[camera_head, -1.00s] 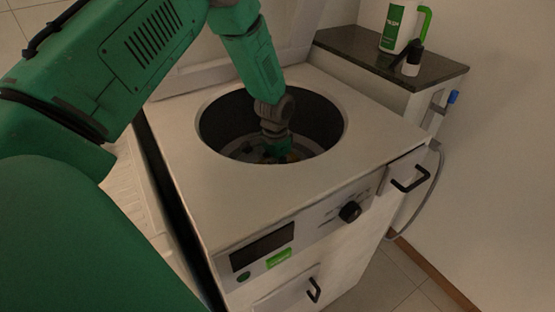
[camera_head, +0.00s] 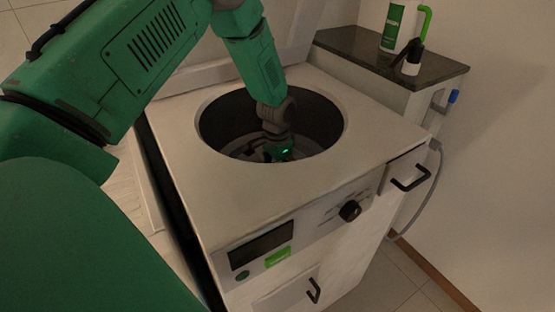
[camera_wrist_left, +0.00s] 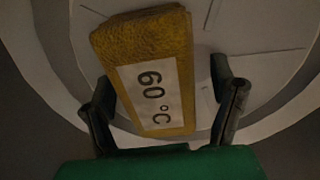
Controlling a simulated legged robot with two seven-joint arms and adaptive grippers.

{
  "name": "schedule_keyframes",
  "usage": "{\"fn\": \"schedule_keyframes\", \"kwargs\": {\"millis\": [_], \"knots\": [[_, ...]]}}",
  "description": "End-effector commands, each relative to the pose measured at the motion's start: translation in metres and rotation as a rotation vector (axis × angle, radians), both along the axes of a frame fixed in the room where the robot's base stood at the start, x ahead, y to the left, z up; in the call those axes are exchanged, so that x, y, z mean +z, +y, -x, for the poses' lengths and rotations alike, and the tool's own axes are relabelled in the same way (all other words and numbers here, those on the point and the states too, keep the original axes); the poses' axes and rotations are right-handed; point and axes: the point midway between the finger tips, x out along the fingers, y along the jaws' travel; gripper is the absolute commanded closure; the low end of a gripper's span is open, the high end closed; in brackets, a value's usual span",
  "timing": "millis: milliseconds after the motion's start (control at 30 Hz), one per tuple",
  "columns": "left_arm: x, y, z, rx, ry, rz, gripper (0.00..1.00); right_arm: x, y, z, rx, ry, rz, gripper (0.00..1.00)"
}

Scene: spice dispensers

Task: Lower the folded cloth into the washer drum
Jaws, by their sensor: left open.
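The washer (camera_head: 215,200) stands in front of me with its round top opening uncovered. My left arm reaches down into the dark drum (camera_head: 322,118). My left gripper (camera_head: 279,151) is low inside the drum, partly hidden by the rim. In the left wrist view, the folded cloth (camera_wrist_left: 150,42) is a mustard-yellow block with a white "60 °C" label, seen against the pale drum floor. The fingers of my left gripper (camera_wrist_left: 164,88) are spread on either side of the cloth, with visible gaps. In the head view the cloth cannot be made out. My right gripper is not in view.
The washer's front has a knob (camera_head: 350,211) and black handles. The drum wall closely surrounds my gripper.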

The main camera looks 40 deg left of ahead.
Motion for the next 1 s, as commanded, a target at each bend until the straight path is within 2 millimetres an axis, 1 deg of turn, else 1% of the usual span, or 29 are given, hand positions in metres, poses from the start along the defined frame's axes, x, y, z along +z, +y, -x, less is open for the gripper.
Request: {"fn": "schedule_keyframes", "kwargs": {"millis": [167,400,500,600,700,1000], "knots": [[0.030,0.002,-0.001,0.000,-0.005,0.002,0.21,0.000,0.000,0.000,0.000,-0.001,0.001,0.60],[0.080,0.006,-0.001,0.001,-0.005,0.006,0.21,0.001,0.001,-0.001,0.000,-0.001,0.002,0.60],[0.095,0.007,-0.001,0.001,-0.003,0.007,0.21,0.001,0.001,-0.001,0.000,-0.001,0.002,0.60],[0.105,0.008,-0.001,0.001,-0.002,0.007,0.21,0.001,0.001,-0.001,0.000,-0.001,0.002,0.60],[0.110,0.008,0.000,0.001,-0.001,0.006,0.21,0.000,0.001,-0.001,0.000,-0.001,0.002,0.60],[0.111,0.008,0.000,0.001,0.000,0.006,0.21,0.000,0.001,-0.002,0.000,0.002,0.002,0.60]]}}
